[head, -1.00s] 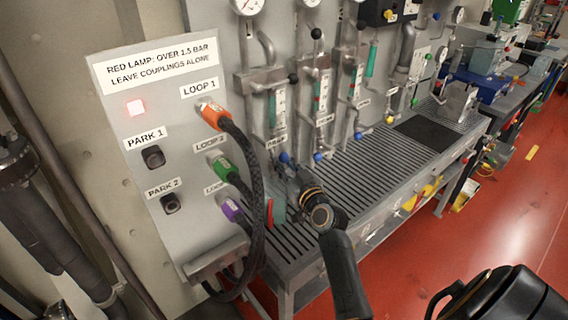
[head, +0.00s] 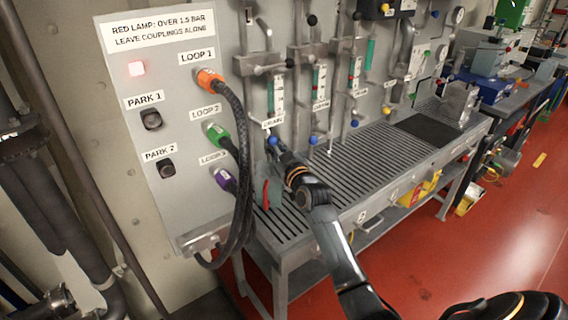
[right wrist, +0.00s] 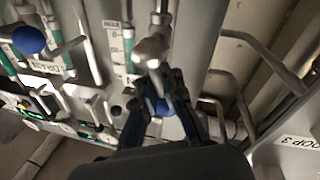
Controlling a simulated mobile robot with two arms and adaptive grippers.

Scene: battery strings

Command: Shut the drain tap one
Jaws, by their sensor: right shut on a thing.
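The tap of drain one, with a blue knob (head: 273,141), hangs under the first column's DRAIN label (head: 273,122) in the head view. My right gripper (head: 277,147) is at this tap, its arm reaching up from the lower right. In the right wrist view my right gripper (right wrist: 162,100) is shut, with the blue knob (right wrist: 161,106) between its dark fingers. The fingers partly hide the knob and the tap. A grey metal fitting stands in front of them. My left gripper is not in view.
The panel (head: 150,100) at left has a lit red lamp (head: 137,69) and orange, green and purple couplings. Their dark hoses (head: 240,170) hang just left of my right gripper. Neighbouring blue knobs (head: 313,140) hang further right. A slatted bench (head: 350,160) lies below.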

